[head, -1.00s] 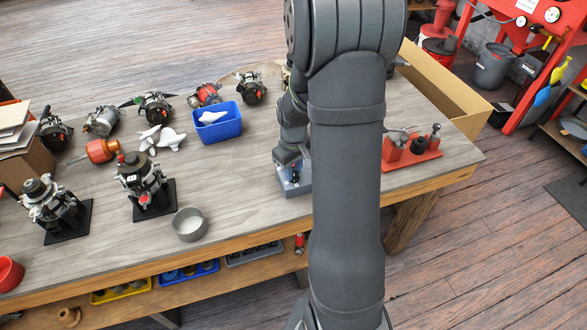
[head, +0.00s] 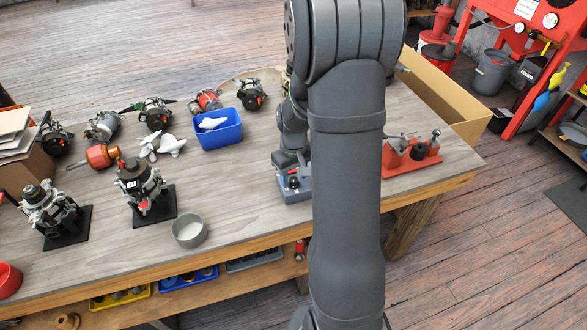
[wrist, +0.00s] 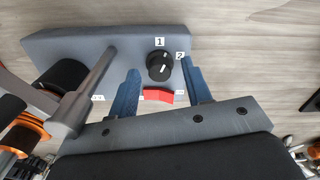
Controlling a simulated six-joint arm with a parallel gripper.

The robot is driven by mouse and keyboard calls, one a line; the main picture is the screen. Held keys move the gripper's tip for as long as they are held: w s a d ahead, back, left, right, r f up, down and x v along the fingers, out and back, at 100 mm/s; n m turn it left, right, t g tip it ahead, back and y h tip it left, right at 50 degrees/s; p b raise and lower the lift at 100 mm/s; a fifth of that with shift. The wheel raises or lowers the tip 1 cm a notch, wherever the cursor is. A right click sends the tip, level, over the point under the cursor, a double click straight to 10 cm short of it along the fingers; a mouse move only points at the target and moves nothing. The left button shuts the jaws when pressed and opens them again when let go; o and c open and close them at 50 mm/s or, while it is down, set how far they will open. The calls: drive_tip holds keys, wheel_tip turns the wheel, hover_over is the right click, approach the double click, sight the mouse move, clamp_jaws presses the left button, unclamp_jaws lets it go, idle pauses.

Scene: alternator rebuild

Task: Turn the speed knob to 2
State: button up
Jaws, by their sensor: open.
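The grey control box (head: 295,190) stands on the bench, partly covered by my arm in the head view. In the wrist view, the box (wrist: 75,45) carries a round black speed knob (wrist: 159,65) with a white mark on it. The label 1 (wrist: 159,42) is above the knob and the label 2 (wrist: 180,56) is at its upper right. A red switch (wrist: 158,96) is just below the knob. My gripper (wrist: 161,68) is open, with one blue finger on each side of the knob. Contact with the knob cannot be told.
A grey post (wrist: 92,85) rises by the box, left of my fingers. A red fixture (head: 410,158) stands to the right of my arm. A blue bin (head: 218,127), a grey cup (head: 189,230) and several alternators are to the left. Bare bench top lies between cup and box.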

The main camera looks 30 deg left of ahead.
sight(294, 179)
wheel_tip(294, 179, up, 17)
drive_tip(key=shift+r, duration=0.2)
idle(0.5)
wheel_tip(294, 179, down, 18)
drive_tip(key=n, duration=0.5)
drive_tip(key=shift+r, duration=0.25)
drive_tip(key=shift+c, duration=0.5)
